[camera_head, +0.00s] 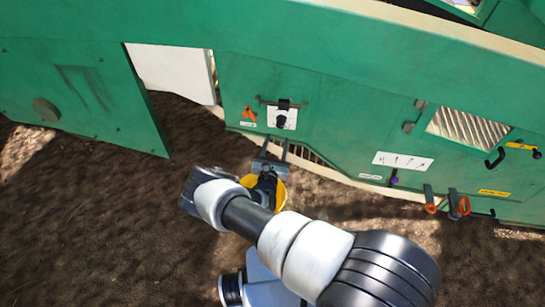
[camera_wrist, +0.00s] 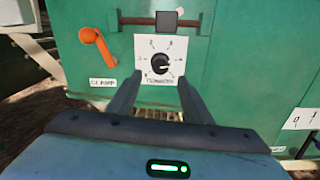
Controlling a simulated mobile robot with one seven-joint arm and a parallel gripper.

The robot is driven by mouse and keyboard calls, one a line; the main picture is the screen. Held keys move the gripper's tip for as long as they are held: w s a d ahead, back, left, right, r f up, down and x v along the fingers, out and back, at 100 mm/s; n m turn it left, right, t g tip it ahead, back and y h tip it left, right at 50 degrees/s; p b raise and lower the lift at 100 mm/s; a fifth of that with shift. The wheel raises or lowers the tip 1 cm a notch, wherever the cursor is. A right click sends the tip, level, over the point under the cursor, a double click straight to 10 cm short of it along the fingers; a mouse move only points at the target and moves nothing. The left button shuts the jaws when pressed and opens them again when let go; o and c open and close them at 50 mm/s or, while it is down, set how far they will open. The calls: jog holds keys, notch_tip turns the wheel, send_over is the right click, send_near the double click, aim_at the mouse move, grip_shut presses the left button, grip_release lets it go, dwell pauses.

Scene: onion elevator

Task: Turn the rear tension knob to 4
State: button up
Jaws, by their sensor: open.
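A black round knob (camera_wrist: 160,63) sits on a white dial plate (camera_wrist: 178,46) on the green machine panel. Numbers ring the knob and a word is printed below it; the exact setting is hard to read. In the head view the same knob (camera_head: 281,121) is small on its white plate. My gripper (camera_wrist: 159,80) is open and empty, its two fingers pointing at the panel, with their tips near the lower edge of the dial plate. The knob shows between and above the tips, apparently untouched. In the head view my gripper (camera_head: 276,147) is just below the plate.
An orange lever (camera_wrist: 97,47) is left of the dial. A black block (camera_wrist: 167,20) sits on a horizontal bar above it. Further right are a purple knob (camera_head: 394,181) and orange-ended handles (camera_head: 431,208).

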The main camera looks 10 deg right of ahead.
jog(key=v, duration=0.8)
jog(key=shift+s+p, duration=0.3)
jog(key=shift+p, duration=0.05)
jog(key=shift+r, duration=0.1)
jog(key=s+d+r+m+g+h, duration=0.1)
jog(key=d+r+m+g+h, duration=0.4)
jog(key=r+m, duration=0.45)
jog(key=s+d+r+m+g+h, duration=0.1)
jog(key=d+r+m+g+h, duration=0.45)
jog(key=r, duration=0.65)
jog(key=s+d+r+m+g+y, duration=0.3)
jog(key=s+r+m+g+y, duration=0.3)
jog(key=s+r+m, duration=0.4)
jog(key=s+a+r+m+t+y, duration=0.25)
jog(key=s+a+r+y, duration=0.2)
jog(key=s+r, duration=0.4)
jog(key=s+a+r+m+t+y, duration=0.25)
jog(key=s+r+m+y, duration=0.2)
jog(key=s+r, duration=0.35)
notch_tip(320, 180, up, 14)
jog(key=a+y+p, duration=0.1)
jog(key=p, duration=1.1)
jog(key=shift+w+f+n, duration=0.2)
jog(key=shift+n, duration=0.2)
